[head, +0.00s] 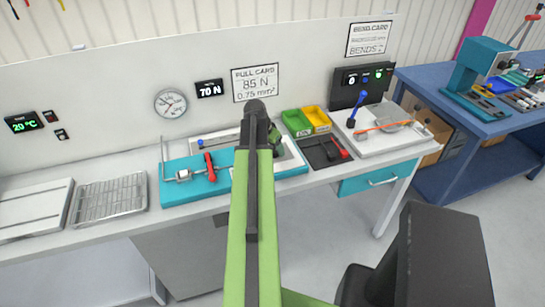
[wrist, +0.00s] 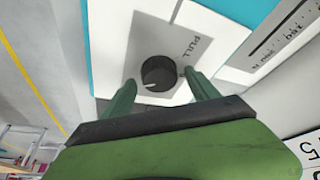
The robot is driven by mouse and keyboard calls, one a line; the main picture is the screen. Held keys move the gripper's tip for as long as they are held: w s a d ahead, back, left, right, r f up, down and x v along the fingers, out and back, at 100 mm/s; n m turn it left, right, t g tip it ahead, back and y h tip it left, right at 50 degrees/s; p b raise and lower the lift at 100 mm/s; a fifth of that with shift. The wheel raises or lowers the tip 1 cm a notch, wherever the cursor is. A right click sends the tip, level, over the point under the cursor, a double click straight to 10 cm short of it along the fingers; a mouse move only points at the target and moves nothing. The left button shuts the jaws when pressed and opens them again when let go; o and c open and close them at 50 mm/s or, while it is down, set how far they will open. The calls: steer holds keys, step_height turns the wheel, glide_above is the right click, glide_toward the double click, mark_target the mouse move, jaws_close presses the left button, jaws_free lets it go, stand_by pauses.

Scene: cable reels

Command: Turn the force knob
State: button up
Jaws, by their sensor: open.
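The force knob (wrist: 159,73) is a round dark knob with a light pointer mark, on a white plate lettered "PULL" (wrist: 190,47) in the wrist view. My gripper (wrist: 160,79) is open, with one green finger on each side of the knob. A gap shows between each finger and the knob; I cannot tell whether the fingertips are down at its height. In the head view my arm hides the knob. The teal pull tester (head: 183,189) lies on the bench there. The display (head: 210,89) reads 70 N; the pull card (head: 255,83) reads 85 N, 0.75 mm².
Green (head: 297,123) and yellow (head: 317,118) bins and a dark tool tray (head: 318,158) sit right of my arm. A bend tester (head: 378,138) stands further right. A wire rack (head: 108,197) and white board (head: 32,210) lie left. A round gauge (head: 170,103) hangs on the back panel.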

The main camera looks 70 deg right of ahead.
steer(key=shift+f, duration=0.1)
steer(key=c, duration=1.4)
steer(key=shift+o, duration=0.2)
steer(key=shift+s+n+t, duration=0.1)
steer(key=shift+n+t, duration=0.2)
steer(key=shift+n, duration=0.5)
steer(key=o, duration=1.4)
steer(key=shift+c, duration=0.2)
